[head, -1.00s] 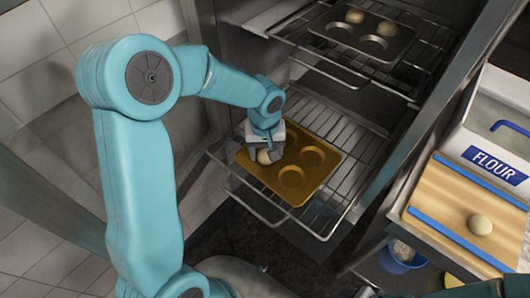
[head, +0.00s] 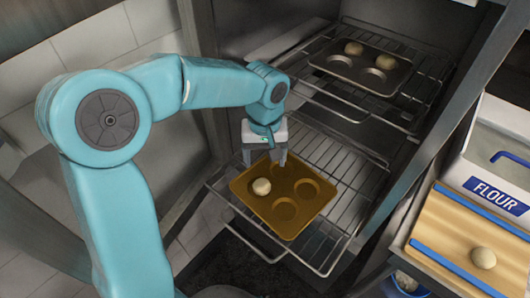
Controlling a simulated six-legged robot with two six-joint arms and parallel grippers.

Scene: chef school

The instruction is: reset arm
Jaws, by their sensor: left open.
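My left gripper (head: 264,160) is open and empty, above the back left part of a golden-brown muffin tray (head: 262,213). The tray lies on the lower pulled-out oven rack (head: 345,203). A pale dough ball (head: 261,186) sits in the tray's left cup, just below the gripper and apart from its fingers. The other cups that I can see look empty. My right gripper is not in view.
A dark tray (head: 338,65) with two dough balls stands on the upper rack (head: 350,99). At right are a wooden board (head: 440,228) with blue strips, a dough ball (head: 483,258) on it, and a flour bin (head: 490,170). A blue container (head: 406,282) is below.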

